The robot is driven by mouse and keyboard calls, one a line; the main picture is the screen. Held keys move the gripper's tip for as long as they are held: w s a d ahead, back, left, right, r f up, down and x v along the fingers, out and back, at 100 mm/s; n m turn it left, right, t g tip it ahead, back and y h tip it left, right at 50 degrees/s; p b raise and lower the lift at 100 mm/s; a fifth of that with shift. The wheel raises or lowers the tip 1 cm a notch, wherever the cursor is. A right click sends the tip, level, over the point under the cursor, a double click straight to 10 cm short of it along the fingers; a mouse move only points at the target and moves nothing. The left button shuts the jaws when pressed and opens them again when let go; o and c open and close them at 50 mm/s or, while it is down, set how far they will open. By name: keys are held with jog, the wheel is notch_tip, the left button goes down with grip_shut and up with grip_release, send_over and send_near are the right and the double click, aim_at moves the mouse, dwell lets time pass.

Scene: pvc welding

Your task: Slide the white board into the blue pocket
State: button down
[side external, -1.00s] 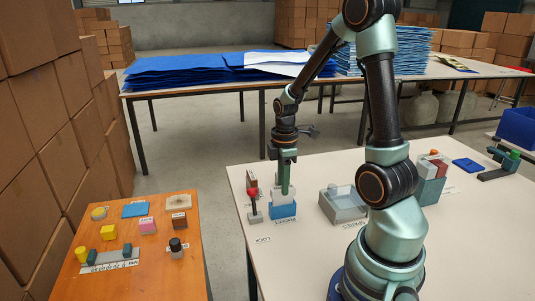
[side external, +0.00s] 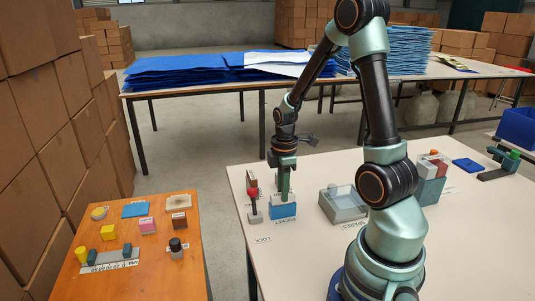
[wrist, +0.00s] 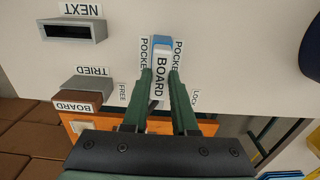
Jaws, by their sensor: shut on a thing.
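The white board (wrist: 159,80), labelled BOARD, is between the fingers of my gripper (wrist: 160,74), which is shut on it in the wrist view. The blue pocket (wrist: 162,43) shows just beyond the board, with POCKET labels on both sides. In the side view the blue pocket (side external: 283,211) stands on the white table, and my gripper (side external: 285,194) is right above it. A short part of the white board (side external: 276,199) shows above the pocket's top edge, so its lower part appears to be inside. The pocket's inside is hidden.
A red and grey piece (side external: 253,205) stands close to the left of the pocket. A grey open box (side external: 343,204) is to its right. An orange table (side external: 150,270) is at left.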

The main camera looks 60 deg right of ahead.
jog(key=c, duration=0.6)
grip_release()
jog(key=shift+f, duration=0.1)
notch_tip(320, 180, up, 12)
jog(key=shift+r, duration=0.1)
jog(key=a+r+m+t, duration=0.2)
jog(key=a+m, duration=0.1)
jog(key=a, duration=0.3)
jog(key=a+r+m+t, duration=0.1)
jog(key=a+r+m, duration=0.1)
jog(key=a, duration=0.3)
jog(key=a+r+m+t, duration=0.2)
jog(key=a+m, duration=0.2)
jog(key=a, duration=0.2)
jog(key=shift+s+a+r+t, duration=0.25)
jog(key=shift+a+r+t, duration=0.05)
jog(key=shift+a+r, duration=0.1)
